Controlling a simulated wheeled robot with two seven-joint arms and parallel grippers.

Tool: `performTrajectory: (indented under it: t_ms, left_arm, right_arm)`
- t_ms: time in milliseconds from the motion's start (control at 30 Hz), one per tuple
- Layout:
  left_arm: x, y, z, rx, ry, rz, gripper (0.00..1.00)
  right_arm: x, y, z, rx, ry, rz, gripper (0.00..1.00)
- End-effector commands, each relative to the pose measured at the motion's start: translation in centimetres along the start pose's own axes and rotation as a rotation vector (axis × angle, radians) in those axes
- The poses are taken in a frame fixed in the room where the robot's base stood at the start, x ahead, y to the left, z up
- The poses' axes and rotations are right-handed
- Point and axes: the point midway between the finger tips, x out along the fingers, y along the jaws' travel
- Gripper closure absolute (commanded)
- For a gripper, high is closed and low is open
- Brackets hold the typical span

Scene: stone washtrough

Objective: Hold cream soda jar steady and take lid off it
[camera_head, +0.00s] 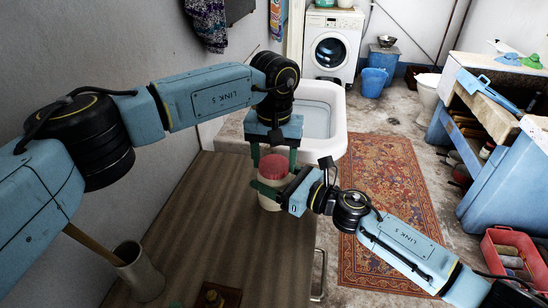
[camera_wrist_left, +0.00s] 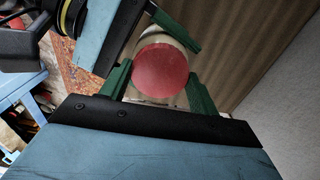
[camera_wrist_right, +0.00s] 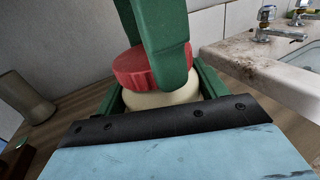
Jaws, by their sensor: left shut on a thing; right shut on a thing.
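The cream soda jar (camera_head: 268,204) has a pale cream body and stands on the brown wooden counter. Its red lid (camera_head: 273,166) sits at the jar's top; the right wrist view shows the lid (camera_wrist_right: 138,66) over the cream body (camera_wrist_right: 165,96). I cannot tell whether the lid is loose. My left gripper (camera_head: 273,158) reaches down from above and is shut on the lid, with its fingers on either side in the left wrist view (camera_wrist_left: 160,88). My right gripper (camera_head: 268,189) comes in from the right, shut around the jar's body below the lid; its far fingertip is partly hidden.
A beige cup (camera_head: 138,272) holding a wooden stick stands on the counter (camera_head: 215,230) at the lower left. A small brown tray (camera_head: 228,298) with a bottle lies at the front edge. A stone washtrough (camera_head: 336,108) is behind the jar. The wall borders the left.

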Motion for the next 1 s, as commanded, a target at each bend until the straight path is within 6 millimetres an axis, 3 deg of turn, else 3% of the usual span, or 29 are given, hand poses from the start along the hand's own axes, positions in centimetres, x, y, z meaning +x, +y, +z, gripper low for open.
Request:
performTrajectory:
  t_ms: [133, 267, 1000]
  left_arm:
    - [-0.02, -0.03, 0.0, -0.055, 0.0, -0.001, 0.66]
    - [-0.04, -0.04, -0.01, -0.241, 0.0, -0.001, 0.66]
    - [-0.11, -0.02, 0.05, -1.65, -0.001, -0.001, 0.66]
  right_arm:
    - [-0.02, -0.02, -0.05, 0.001, 0.001, -0.001, 0.93]
    - [-0.02, -0.02, -0.05, 0.001, 0.001, -0.001, 0.93]
    - [-0.03, -0.05, -0.06, 0.001, 0.001, -0.002, 0.93]
